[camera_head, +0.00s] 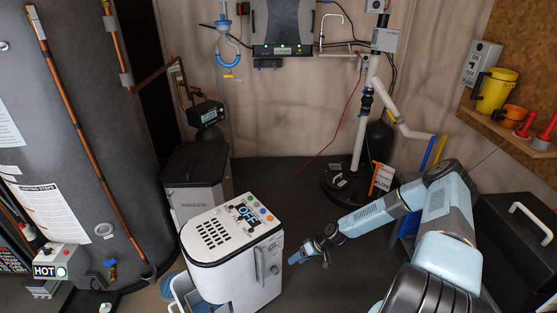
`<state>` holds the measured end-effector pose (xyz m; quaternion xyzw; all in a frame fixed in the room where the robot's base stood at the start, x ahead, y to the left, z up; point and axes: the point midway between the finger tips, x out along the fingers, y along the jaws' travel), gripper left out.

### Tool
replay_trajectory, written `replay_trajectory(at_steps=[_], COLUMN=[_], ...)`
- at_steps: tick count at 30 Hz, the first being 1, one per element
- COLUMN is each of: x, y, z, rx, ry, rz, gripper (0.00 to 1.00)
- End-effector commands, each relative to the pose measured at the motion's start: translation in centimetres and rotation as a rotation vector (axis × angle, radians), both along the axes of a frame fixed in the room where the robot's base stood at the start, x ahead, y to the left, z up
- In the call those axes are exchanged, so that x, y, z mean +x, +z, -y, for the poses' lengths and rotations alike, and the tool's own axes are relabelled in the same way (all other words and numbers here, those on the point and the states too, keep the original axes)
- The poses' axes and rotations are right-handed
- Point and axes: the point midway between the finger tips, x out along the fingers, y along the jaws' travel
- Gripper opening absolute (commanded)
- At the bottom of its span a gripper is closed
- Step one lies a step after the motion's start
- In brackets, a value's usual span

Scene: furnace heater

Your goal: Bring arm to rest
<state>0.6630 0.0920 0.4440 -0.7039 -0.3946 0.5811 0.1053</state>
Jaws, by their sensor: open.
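My arm reaches in from the lower right, pale blue and grey, bent at the elbow. My gripper (309,257) is at its end, low in the middle, open with nothing seen between its fingers. It is to the right of the white heater unit (233,229) and looks apart from it, though the depth gap is hard to judge. The unit has a vented top, an OFF label, coloured buttons and a handle on its right side. A drawer or door (183,292) stands out at its lower left.
A large grey tank (75,110) with copper pipes fills the left. A dark bin (196,172) stands behind the unit. A white pipe stand (358,140) rises behind my arm. A wooden shelf (510,137) with a yellow mug (496,91) and a black case (515,225) are at right.

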Motion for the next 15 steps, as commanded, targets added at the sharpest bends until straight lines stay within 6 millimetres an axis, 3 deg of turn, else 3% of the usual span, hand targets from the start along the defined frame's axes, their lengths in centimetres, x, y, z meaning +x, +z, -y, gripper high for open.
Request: replay_trajectory(at_steps=[5, 15], x=[0.4, 1.9], y=[1.1, 7.7], z=[1.0, 5.5], rx=[-0.029, -0.189], ry=[0.016, 0.083], rz=[-0.002, -0.023], gripper=[0.64, 0.64])
